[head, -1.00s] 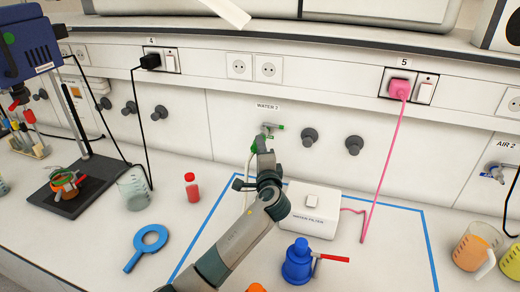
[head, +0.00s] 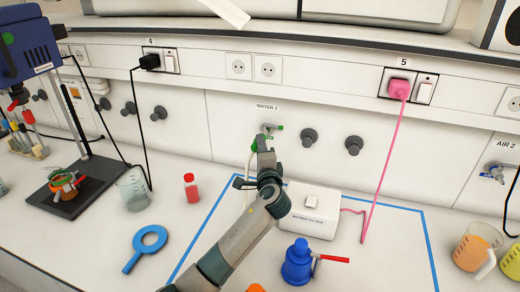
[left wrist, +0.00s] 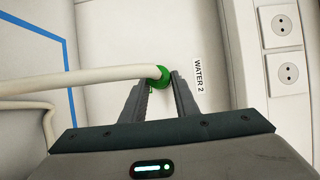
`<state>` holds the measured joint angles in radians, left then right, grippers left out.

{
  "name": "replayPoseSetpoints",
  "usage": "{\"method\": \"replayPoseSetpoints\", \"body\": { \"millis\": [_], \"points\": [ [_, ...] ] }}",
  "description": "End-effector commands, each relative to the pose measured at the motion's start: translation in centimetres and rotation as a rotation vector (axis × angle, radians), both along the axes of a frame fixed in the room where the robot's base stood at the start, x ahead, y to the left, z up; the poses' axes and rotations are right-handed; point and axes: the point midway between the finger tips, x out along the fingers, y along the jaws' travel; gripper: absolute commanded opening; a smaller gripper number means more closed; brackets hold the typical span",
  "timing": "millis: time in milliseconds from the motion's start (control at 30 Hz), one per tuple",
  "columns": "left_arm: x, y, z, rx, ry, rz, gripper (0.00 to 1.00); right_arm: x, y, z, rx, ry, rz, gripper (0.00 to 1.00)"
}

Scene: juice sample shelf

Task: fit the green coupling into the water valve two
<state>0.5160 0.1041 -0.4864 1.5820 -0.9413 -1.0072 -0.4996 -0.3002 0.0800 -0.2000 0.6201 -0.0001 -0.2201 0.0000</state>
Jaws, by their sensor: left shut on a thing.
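My left gripper (left wrist: 160,92) is shut on the green coupling (left wrist: 163,78), which sits on the end of a pale hose (left wrist: 90,82) in the left wrist view. In the head view my left gripper (head: 262,147) is up at the wall, right by the water valve two (head: 271,128) under the "WATER 2" label. A green bit of the coupling (head: 254,146) shows there beside the fingers. The valve has a green handle. I cannot tell whether the coupling is seated in the valve, as the gripper hides the joint. My right gripper is not in view.
A white water filter box (head: 309,211) stands right of my left arm. Dark wall knobs (head: 309,137) are right of the valve.

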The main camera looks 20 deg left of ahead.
Motion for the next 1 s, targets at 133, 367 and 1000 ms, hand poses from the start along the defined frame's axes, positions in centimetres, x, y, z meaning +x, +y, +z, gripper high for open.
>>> {"method": "replayPoseSetpoints", "body": {
  "millis": [133, 367, 1000],
  "points": [
    [0.28, -0.02, -0.01, 0.0, 0.0, 0.0, 0.04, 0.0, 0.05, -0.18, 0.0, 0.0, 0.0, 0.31],
    [0.59, -0.03, 0.05, -0.001, -0.001, -0.001, 0.04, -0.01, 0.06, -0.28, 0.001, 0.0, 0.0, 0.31],
    [0.55, -0.02, 0.0, 0.0, 0.0, 0.0, 0.49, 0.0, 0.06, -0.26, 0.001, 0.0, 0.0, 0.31]
  ]
}}
